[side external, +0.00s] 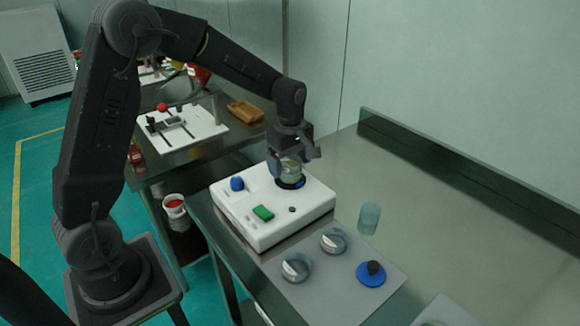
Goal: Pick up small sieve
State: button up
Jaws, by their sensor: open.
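My gripper (291,166) points down over the white machine (245,237), at its back right. Its jaws are open around a pale, clear-looking cylinder (291,171) that stands on a dark, blue-edged round seat on the machine's top. The jaws partly hide this cylinder, and I cannot tell if they touch it. Two round metal pieces with shiny tops, a back one (334,240) and a front one (296,267), lie on a grey mat (340,300) in front of the machine. They look like small sieves or pans; their mesh cannot be made out.
A blue disc with a black knob (371,273) lies on the mat. A clear bluish cup (369,217) stands behind it. The machine carries a blue knob (237,184) and a green button (263,213).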

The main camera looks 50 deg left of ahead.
jog(key=c, duration=1)
jog(key=shift+r, duration=0.1)
